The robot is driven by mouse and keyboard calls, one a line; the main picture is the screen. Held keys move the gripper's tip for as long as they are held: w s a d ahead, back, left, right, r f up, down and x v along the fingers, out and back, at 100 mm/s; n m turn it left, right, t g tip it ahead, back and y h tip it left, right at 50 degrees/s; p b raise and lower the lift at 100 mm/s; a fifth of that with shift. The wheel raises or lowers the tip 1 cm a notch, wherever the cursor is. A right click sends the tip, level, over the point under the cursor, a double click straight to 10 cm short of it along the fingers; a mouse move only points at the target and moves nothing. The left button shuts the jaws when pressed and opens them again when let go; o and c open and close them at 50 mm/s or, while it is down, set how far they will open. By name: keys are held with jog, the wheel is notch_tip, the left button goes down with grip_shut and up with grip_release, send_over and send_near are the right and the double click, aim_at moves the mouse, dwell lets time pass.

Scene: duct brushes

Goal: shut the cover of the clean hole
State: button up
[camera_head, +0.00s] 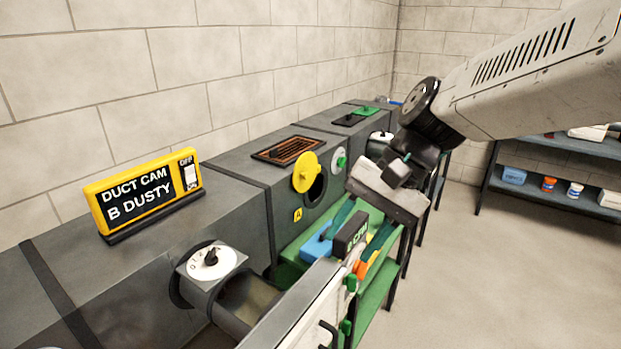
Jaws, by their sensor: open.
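A round yellow cover (305,172) with a small knob is swung aside at the upper left of a dark round hole (317,190) in the grey duct. The hole is partly uncovered, and a yellow tag (298,215) marked A sits below left of it. A yellow-framed sign (145,193) on the near duct reads "DUCT CAM B DUSTY". My gripper (356,238) points down, right of and below the cover and apart from it. Its teal fingers are spread. A dark block with white lettering shows between them; whether they touch it is unclear.
A green bench (378,300) with blue, yellow and orange items lies under my gripper. A white dial (212,260) sits on a box projecting from the near duct. A green-knobbed dial (340,160) is right of the cover. Shelves (560,150) stand at the right; the floor there is clear.

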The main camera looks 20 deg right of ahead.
jog(key=w+a+m+t+y, duration=0.1)
jog(key=w+m+y, duration=0.15)
jog(key=w, duration=0.35)
jog(key=w+a+m+y, duration=0.2)
jog(key=w+m, duration=0.2)
jog(key=w, duration=0.2)
jog(key=m+t, duration=1.3)
jog(key=m, duration=0.6)
send_near(308, 177)
jog(key=w, duration=0.1)
jog(key=shift+n+y, duration=0.25)
jog(key=x, duration=0.8)
jog(key=shift+a, duration=0.2)
grip_shut()
jog(key=shift+d+f, duration=0.1)
